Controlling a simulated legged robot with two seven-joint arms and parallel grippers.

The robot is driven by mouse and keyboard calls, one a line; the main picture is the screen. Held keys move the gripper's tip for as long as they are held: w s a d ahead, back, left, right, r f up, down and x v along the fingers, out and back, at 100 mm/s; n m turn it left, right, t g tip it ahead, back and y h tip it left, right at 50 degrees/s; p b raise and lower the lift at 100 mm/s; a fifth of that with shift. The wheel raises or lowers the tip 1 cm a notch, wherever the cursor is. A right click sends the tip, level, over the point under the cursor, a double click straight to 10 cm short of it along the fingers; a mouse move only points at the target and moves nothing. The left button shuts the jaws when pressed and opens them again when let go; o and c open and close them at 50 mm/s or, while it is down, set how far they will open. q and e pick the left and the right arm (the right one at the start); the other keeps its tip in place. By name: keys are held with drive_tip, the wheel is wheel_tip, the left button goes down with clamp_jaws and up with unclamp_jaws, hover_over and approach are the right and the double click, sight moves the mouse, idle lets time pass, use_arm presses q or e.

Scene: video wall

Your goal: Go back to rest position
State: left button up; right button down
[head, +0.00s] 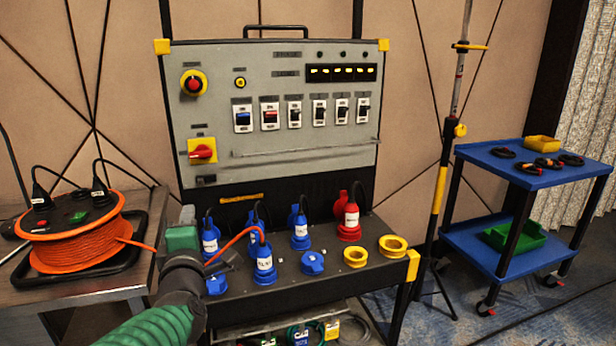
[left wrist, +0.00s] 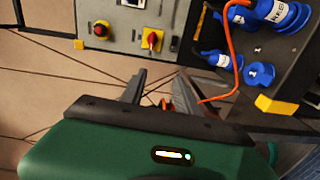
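My left arm comes in from the lower left of the head view, with its green-cased left gripper (head: 222,262) in front of the left part of the power panel (head: 215,120). In the left wrist view the two dark fingers of the left gripper (left wrist: 163,88) stand apart with a gap between them. I see nothing clearly held in the gap. An orange cable (head: 233,241) runs from a blue plug (head: 264,262) toward the gripper. It also passes close to one finger in the left wrist view (left wrist: 236,70); whether it touches is unclear. My right gripper is not in view.
An orange cable reel (head: 75,240) sits on a table at the left. Blue and red connectors (head: 350,222) stand on the panel's ledge beside yellow rings (head: 393,245). A tripod pole (head: 440,180) and a blue cart (head: 500,250) stand at the right.

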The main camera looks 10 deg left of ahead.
use_arm(q)
drive_tip(key=s+d+f+m+g+h, duration=0.1)
drive_tip(key=d+f+m+g+h, duration=0.15)
drive_tip(key=d+f+m, duration=0.45)
drive_tip(key=s+d+f+m+g+h, duration=0.1)
drive_tip(key=d+f+m+h, duration=0.25)
drive_tip(key=f, duration=0.65)
drive_tip(key=s+d+f+m+g+h, duration=0.1)
drive_tip(key=s+d+f+m+g, duration=0.25)
drive_tip(key=s+f+m, duration=0.4)
drive_tip(key=s+d+f+m+g+h, duration=0.2)
drive_tip(key=s+f+m+g, duration=0.25)
drive_tip(key=s+f, duration=0.55)
wheel_tip(320, 180, up, 31)
drive_tip(key=g+p, duration=0.1)
drive_tip(key=p, duration=3.2)
drive_tip(key=shift+s+r+m, duration=0.15)
drive_tip(key=shift+s+m, duration=0.3)
